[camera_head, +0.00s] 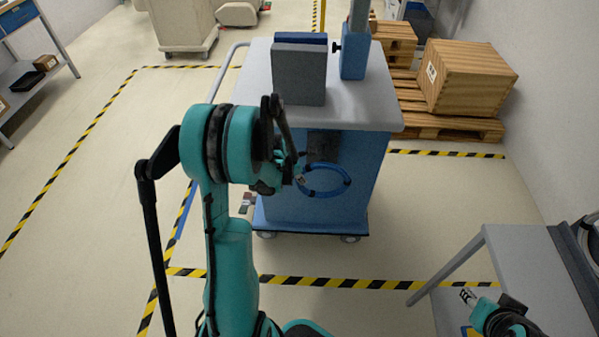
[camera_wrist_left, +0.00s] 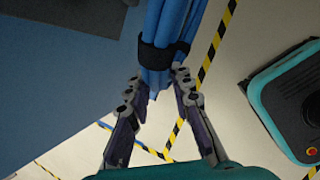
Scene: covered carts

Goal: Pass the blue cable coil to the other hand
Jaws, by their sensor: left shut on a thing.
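The blue cable coil (camera_head: 343,187) hangs as a loop in front of the blue side of the cart in the head view. In the left wrist view, several blue strands of the coil (camera_wrist_left: 165,22) run between my fingers, with a black strap around them. My left gripper (camera_head: 299,178) is shut on the coil near that strap; both its fingers also show in the left wrist view (camera_wrist_left: 157,88).
The blue cart (camera_head: 355,205) has a grey top (camera_head: 352,114) carrying a grey box-like block (camera_head: 299,80) and a blue post. A grey table (camera_head: 540,270) stands at the lower right. A wooden crate (camera_head: 470,82) sits on pallets at the back right. Floor at left is clear.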

